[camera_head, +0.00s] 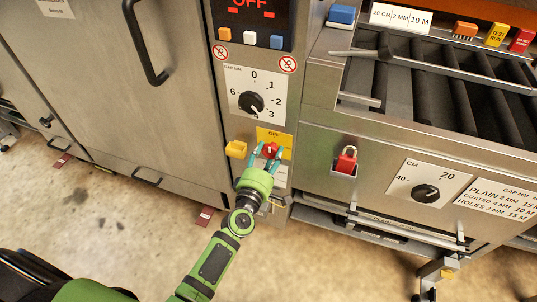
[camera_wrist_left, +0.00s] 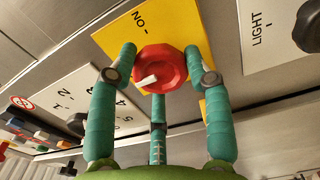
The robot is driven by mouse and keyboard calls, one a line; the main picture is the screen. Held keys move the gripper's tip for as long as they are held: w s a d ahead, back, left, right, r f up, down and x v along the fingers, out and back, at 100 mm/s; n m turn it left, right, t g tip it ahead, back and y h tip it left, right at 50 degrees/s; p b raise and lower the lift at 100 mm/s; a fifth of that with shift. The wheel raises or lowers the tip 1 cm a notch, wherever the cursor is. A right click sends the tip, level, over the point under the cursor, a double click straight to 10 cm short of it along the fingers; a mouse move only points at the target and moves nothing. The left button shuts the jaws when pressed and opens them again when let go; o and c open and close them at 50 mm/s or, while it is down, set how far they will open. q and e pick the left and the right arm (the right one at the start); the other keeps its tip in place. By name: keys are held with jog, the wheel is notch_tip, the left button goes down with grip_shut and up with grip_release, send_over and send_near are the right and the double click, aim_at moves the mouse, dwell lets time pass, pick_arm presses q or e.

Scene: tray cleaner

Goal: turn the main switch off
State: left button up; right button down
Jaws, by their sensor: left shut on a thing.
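The main switch is a red knob (camera_head: 270,150) on a yellow plate (camera_head: 275,134), low on the steel cabinet's front. The plate reads OFF above the knob in the head view. My left gripper (camera_head: 266,154) is at the knob, with its teal fingers around it. In the left wrist view the red knob (camera_wrist_left: 172,66) sits between the fingers of the left gripper (camera_wrist_left: 156,73), which are shut on it. The knob's white pointer mark shows, and ON is printed on the yellow plate (camera_wrist_left: 118,38). My right gripper is out of view.
A numbered dial (camera_head: 250,103) sits above the switch, under a display (camera_head: 252,12) reading OFF. A red padlock (camera_head: 346,160) and another dial (camera_head: 425,194) are to the right. The floor below is open.

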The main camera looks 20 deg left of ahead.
pick_arm(q)
jog(key=o, duration=1.1)
jog(key=shift+d+f, duration=0.15)
jog(key=shift+d, duration=0.15)
jog(key=shift+o, duration=0.2)
jog(key=shift+a, duration=0.1)
jog(key=s, duration=1.2)
jog(key=shift+a, duration=0.15)
